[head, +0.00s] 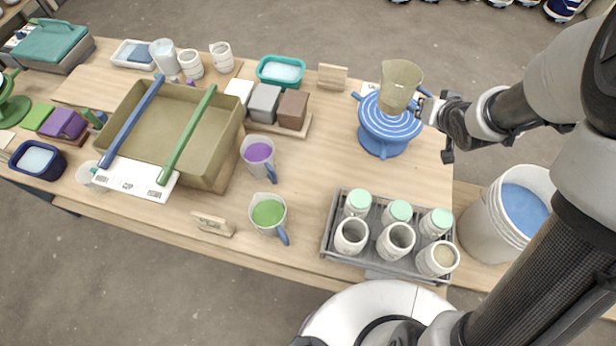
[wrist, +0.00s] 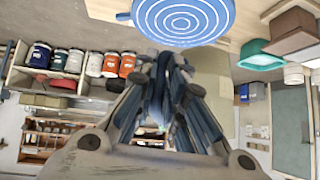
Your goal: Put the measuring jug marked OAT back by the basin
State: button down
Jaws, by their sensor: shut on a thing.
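A beige, see-through jug (head: 400,84) is held upright by my gripper (head: 424,106), which is shut on its right side at a blue part that looks like its handle. It appears over the blue ringed wheel; I cannot tell whether it touches it. No marking on it can be read. In the wrist view the fingers (wrist: 168,105) fill the middle and hide most of the jug (wrist: 212,80). The olive basin (head: 222,155) stands on the table at left. Two other jugs, one with purple contents (head: 257,150) and one with green (head: 268,214), stand right of it.
The blue ringed wheel (head: 388,135) stands at the table's back right. A grey crate (head: 328,232) of cups stands at front right. Small signs (head: 212,224) (head: 332,77) stand on the table. A white bucket (head: 478,225) is at far right. The middle of the table is clear.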

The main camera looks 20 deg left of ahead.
aim_at(407, 94)
jog(key=a+n, duration=0.1)
jog(key=a, duration=0.1)
jog(key=a+r+n+y, duration=0.1)
jog(key=a, duration=0.1)
jog(key=w+a+n+g+y+p, duration=0.1)
jog(key=a, duration=0.1)
jog(key=shift+w+a+r, duration=0.1)
jog(key=shift+a+r, duration=0.1)
jog(key=shift+r, duration=0.05)
jog(key=s+a+f+n+g+y+p, duration=0.1)
jog(key=s+a+n+g+y, duration=0.15)
jog(key=s+a+n, duration=0.35)
jog(key=s+a+f+n+g+y+p, duration=0.15)
jog(key=a+n+g, duration=0.25)
jog(key=a, duration=0.4)
jog(key=shift+n+g+y, duration=0.3)
jog(key=shift+n+g, duration=0.25)
jog(key=shift+n, duration=0.15)
jog(key=shift+s+d+f+b, duration=0.1)
jog(key=shift+s+f+b, duration=0.25)
jog(key=shift+f+b, duration=1.95)
jog(key=shift+s+f+b, duration=0.15)
jog(key=shift+s+f, duration=0.2)
jog(key=shift+f, duration=4)
jog(key=shift+s+d+f+b, duration=0.1)
jog(key=shift+s+f+b, duration=0.25)
jog(key=shift+f+b, duration=1.95)
jog(key=shift+f+p, duration=0.95)
jog(key=shift+p, duration=0.2)
jog(key=shift+f, duration=0.1)
